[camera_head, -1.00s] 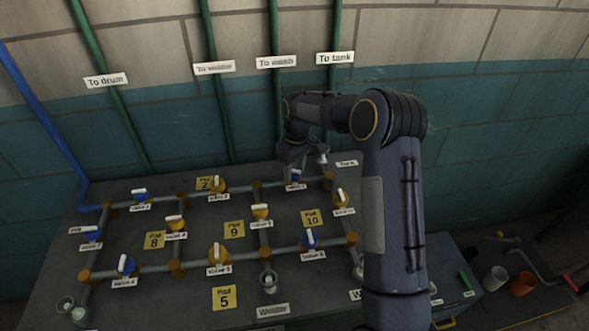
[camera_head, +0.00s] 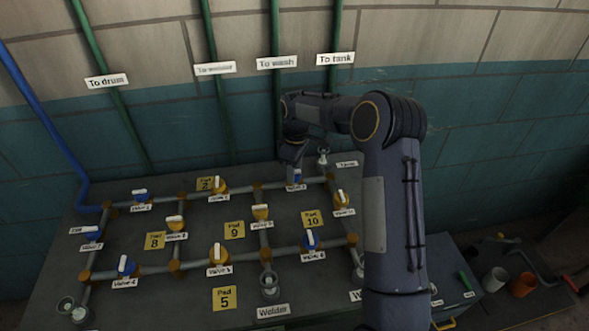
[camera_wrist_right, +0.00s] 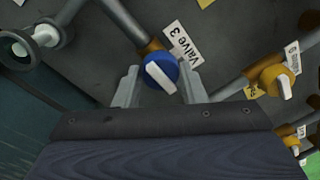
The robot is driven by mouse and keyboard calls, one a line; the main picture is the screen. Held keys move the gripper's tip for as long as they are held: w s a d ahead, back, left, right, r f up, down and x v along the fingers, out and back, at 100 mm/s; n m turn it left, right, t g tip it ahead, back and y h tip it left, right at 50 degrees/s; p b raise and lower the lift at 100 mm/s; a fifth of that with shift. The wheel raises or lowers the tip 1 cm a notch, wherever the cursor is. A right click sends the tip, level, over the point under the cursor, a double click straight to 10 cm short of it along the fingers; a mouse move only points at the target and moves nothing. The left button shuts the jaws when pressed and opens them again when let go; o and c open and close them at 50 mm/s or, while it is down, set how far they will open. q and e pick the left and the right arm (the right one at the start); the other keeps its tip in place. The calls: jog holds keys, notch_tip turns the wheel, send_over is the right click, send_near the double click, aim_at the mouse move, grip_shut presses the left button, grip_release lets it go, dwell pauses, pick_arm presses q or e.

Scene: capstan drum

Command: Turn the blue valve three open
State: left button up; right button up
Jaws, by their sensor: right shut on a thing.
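Blue valve three (camera_wrist_right: 158,70) sits on its pipe in the right wrist view, with a white bar handle across its blue cap and a "Valve 3" label beside it. In the head view, valve three (camera_head: 297,177) is at the back of the board, partly hidden by my gripper. My right gripper (camera_wrist_right: 158,85) has one finger on each side of the valve and is shut on it. In the head view, my right gripper (camera_head: 293,165) reaches down onto the valve from above. My left gripper is not in view.
A pipe outlet (camera_head: 323,157) stands close behind the gripper. Cups (camera_head: 522,284) are at the right. Green pipes run up the wall.

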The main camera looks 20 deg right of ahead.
jog(key=shift+r, duration=0.1)
jog(key=o, duration=1)
jog(key=r, duration=0.4)
jog(key=r+b, duration=0.1)
jog(key=r, duration=0.2)
jog(key=shift+w+d, duration=0.2)
jog(key=shift+w, duration=0.05)
jog(key=shift+r, duration=0.35)
